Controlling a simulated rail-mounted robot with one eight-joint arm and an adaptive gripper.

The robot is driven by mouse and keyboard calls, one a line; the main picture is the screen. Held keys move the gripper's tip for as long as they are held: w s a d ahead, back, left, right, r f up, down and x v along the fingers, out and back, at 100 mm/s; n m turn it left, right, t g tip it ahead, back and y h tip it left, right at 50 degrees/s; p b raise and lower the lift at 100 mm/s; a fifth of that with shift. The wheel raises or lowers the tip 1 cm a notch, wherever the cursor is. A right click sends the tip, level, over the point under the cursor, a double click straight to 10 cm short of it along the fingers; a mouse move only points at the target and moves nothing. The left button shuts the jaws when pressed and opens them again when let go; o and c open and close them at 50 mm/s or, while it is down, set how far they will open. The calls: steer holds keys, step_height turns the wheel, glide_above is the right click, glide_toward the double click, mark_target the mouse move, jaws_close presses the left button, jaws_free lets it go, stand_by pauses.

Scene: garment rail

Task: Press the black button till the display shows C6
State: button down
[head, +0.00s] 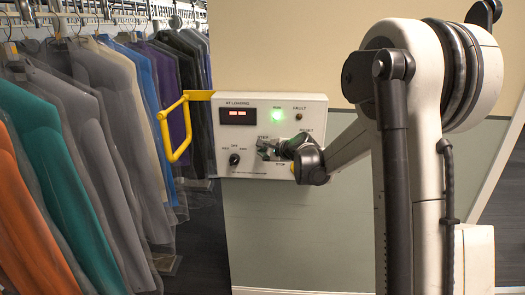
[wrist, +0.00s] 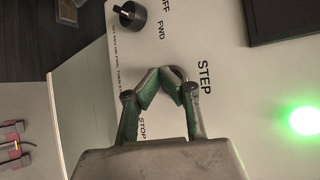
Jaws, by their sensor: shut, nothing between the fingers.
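The control box (head: 225,143) has a red-lit display (head: 238,117) at its upper left; its characters are too small to read. My gripper (head: 264,148) is at the front of the box, just below the STEP label. In the wrist view its fingertips (wrist: 162,73) are shut together and empty, left of the word STEP. The black button is hidden or cannot be told apart behind the fingertips. I cannot tell whether they touch it. The display's dark housing (wrist: 283,18) is cut off in the wrist view, with no characters showing.
A black selector knob (head: 234,159) is left of my gripper, also in the wrist view (wrist: 138,17). A green RUN lamp (head: 277,114) glows; a FAULT lamp (head: 299,116) is beside it. A yellow bar (head: 163,132) and hanging garments (head: 75,165) are at left.

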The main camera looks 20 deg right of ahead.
steer(key=shift+s+a, duration=0.35)
steer(key=shift+s, duration=0.5)
steer(key=shift+s+a+b, duration=0.2)
steer(key=shift+s+a, duration=0.15)
steer(key=shift+s, duration=0.4)
steer(key=shift+s+a+b, duration=0.15)
steer(key=shift+s+a, duration=0.15)
steer(key=shift+s, duration=0.4)
steer(key=shift+s+a+b, duration=0.2)
steer(key=shift+s+a, duration=0.15)
steer(key=shift+s, duration=0.4)
steer(key=s+a+r+n+g, duration=0.1)
steer(key=s+a+r+n, duration=0.3)
steer(key=s, duration=0.6)
steer(key=s+a+f+n+g+h+b, duration=0.1)
steer(key=s+n, duration=0.3)
steer(key=s, duration=0.6)
steer(key=s+a+f+n+g+h, duration=0.1)
steer(key=s+n, duration=0.4)
steer(key=s, duration=0.5)
steer(key=s+a+f+n+g+h+b, duration=0.1)
steer(key=s+n, duration=0.4)
steer(key=s, duration=0.6)
step_height(320, 180, down, 3)
steer(key=shift+a+r+g+h+b, duration=0.2)
steer(key=shift+g+h+b, duration=0.1)
steer(key=shift+g, duration=0.4)
